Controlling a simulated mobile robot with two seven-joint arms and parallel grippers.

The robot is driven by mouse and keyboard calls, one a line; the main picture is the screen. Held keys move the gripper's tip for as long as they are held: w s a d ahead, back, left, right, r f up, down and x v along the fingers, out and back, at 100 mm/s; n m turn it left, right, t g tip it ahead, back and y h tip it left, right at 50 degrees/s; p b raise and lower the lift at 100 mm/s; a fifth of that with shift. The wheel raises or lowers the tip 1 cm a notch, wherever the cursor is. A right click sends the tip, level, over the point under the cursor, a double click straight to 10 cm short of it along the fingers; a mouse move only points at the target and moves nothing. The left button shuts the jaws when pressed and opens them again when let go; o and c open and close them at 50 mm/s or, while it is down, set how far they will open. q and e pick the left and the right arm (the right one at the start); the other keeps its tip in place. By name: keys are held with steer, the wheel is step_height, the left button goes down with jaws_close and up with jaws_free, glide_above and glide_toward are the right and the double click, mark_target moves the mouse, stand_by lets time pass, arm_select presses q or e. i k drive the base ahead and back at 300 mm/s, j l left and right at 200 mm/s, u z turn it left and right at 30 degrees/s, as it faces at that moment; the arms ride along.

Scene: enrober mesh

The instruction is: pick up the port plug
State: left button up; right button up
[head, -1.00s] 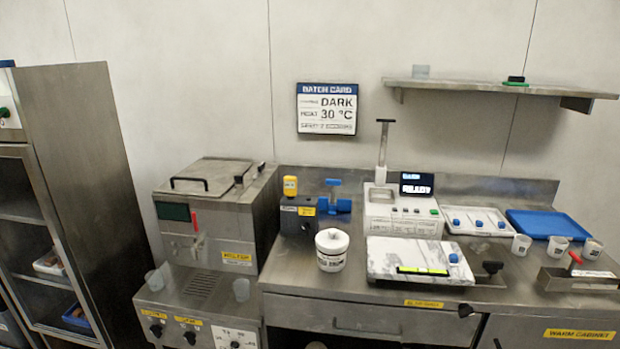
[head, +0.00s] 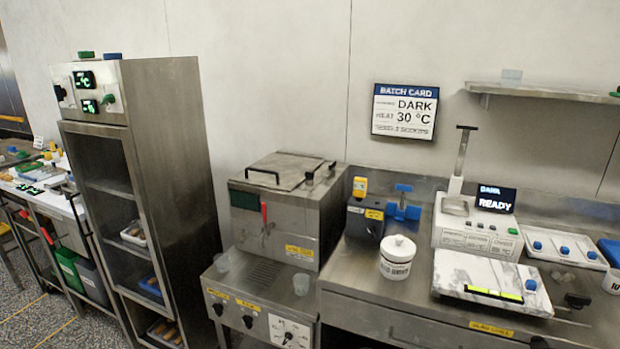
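I cannot make out for sure which item is the port plug. A blue fitting with a T-shaped handle (head: 403,205) sits at the right side of a dark block (head: 364,220) on the steel counter. A small black knob-like piece (head: 577,300) lies right of the marble slab. Small blue pieces also show on the slab (head: 531,285) and in a white tray (head: 564,250). Neither of my grippers is in view.
A further bench (head: 40,190) with bins stands far left.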

mark_target(309, 176)
steer(key=i+l+z, duration=0.2)
steer(key=i+z, duration=0.75)
steer(key=i, duration=0.3)
